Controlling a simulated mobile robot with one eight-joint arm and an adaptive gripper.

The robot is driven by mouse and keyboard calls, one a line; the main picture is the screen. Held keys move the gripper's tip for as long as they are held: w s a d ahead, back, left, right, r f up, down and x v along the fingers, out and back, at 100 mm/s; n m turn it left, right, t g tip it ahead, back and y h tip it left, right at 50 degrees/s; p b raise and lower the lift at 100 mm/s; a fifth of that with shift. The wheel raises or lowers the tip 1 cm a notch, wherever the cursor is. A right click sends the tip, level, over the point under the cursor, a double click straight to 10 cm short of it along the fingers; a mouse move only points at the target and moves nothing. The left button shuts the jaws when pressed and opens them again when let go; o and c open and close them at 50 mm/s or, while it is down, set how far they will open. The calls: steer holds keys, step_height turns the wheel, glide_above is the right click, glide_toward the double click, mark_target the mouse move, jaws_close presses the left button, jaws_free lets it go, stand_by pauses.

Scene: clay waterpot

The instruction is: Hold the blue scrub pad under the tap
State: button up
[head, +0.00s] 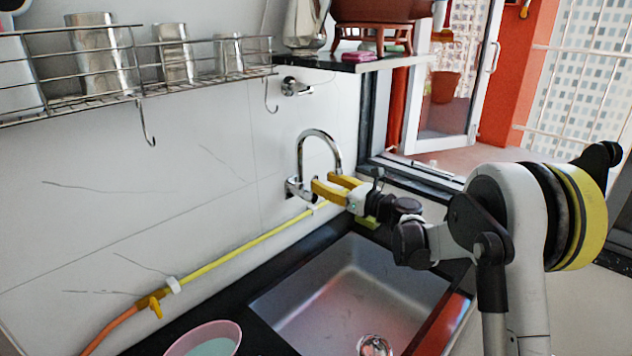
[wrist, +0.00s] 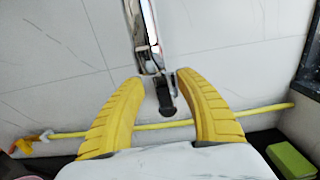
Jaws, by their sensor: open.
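The chrome gooseneck tap (head: 320,140) is on the white wall above the back of the sink (head: 345,290). It also shows in the wrist view (wrist: 148,55). My gripper (head: 328,184) is at the tap's base, with both yellow fingers apart. In the wrist view my gripper (wrist: 161,82) has a dark-ended part of the tap fitting between its fingertips; I cannot tell whether either finger touches it. No scrub pad is held. I see no clearly blue scrub pad in either view. A green pad (wrist: 291,160) lies on the dark counter at the lower right.
A yellow hose (head: 245,246) runs along the wall from the tap fitting. A pink bowl (head: 205,338) with pale blue-green contents stands at the front left. A wire rack (head: 140,88) with metal cups hangs above. A window frame (head: 400,168) is right of the tap.

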mark_target(317, 177)
steer(key=shift+b+x, duration=0.35)
steer(key=shift+x, duration=1.55)
jaws_close()
steer(key=shift+d, duration=0.1)
